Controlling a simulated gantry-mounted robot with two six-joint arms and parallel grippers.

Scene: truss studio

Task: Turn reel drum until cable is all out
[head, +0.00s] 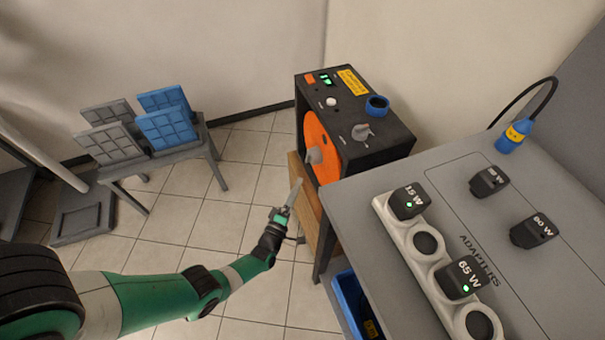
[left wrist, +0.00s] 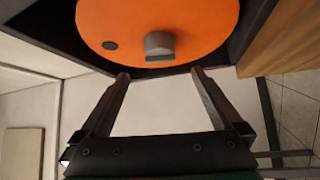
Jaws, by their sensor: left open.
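The reel drum (head: 323,146) is an orange disc set in the side of a dark box (head: 384,142). A grey knob (head: 313,156) sticks out from its face. In the left wrist view the drum (left wrist: 130,22) fills the top, with its grey knob (left wrist: 159,45) and a small dark spot left of it. My left gripper (head: 297,184) is just short of the drum, below the knob. Its fingers (left wrist: 160,74) are spread and empty, apart from the knob. No cable shows on the drum face. My right gripper is in neither view.
The box top has a grey knob (head: 362,132), a blue ring (head: 377,104) and a green-lit display. A grey table (head: 352,204) with adapters stands to the right; a black cable with a blue plug (head: 513,136) is at its back. Solar-like panels stand at left. Floor between is clear.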

